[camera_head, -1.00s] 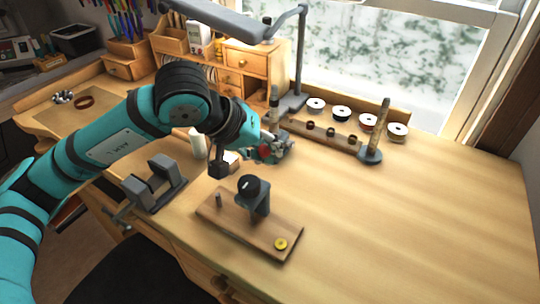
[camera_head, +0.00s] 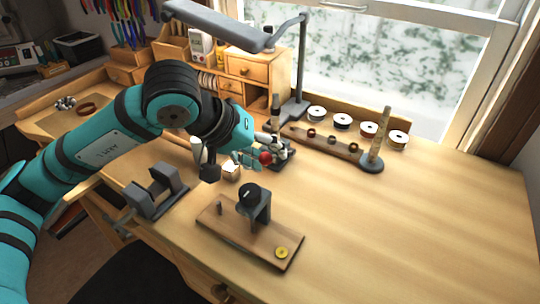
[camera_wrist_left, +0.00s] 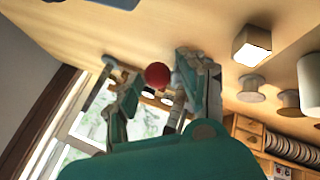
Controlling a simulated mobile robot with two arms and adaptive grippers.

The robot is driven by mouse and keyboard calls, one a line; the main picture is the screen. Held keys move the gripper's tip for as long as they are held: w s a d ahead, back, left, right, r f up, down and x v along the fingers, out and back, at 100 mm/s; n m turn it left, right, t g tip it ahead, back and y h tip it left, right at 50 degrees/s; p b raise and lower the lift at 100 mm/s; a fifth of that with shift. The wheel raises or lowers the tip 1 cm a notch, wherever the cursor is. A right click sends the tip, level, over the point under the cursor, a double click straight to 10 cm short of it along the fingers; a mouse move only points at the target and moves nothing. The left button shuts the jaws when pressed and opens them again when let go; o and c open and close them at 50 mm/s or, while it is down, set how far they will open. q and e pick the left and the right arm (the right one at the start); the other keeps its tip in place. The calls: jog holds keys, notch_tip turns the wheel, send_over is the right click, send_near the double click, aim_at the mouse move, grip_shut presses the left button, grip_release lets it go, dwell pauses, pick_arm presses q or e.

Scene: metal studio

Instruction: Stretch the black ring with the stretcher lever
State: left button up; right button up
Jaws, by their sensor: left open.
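The ring stretcher (camera_head: 283,153) stands at the back middle of the bench, with a red ball knob (camera_head: 265,158) on its lever. My left gripper (camera_head: 254,159) is open just left of the knob in the head view. In the left wrist view the red knob (camera_wrist_left: 157,75) shows between the two spread fingers (camera_wrist_left: 160,88), near their tips. I see no firm grip on it. I cannot tell which one is the black ring, or whether one is on the stretcher. My right gripper is not in view.
A tapered wooden mandrel (camera_head: 379,139) stands at the rack's right end, with several spools (camera_head: 343,121) behind. A wooden board with a grey post (camera_head: 257,206) lies in front. A grey vise-like block (camera_head: 155,192) and a small cube (camera_head: 231,171) are left. The right bench is clear.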

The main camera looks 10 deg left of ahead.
pick_arm(q)
jog(key=v, duration=1)
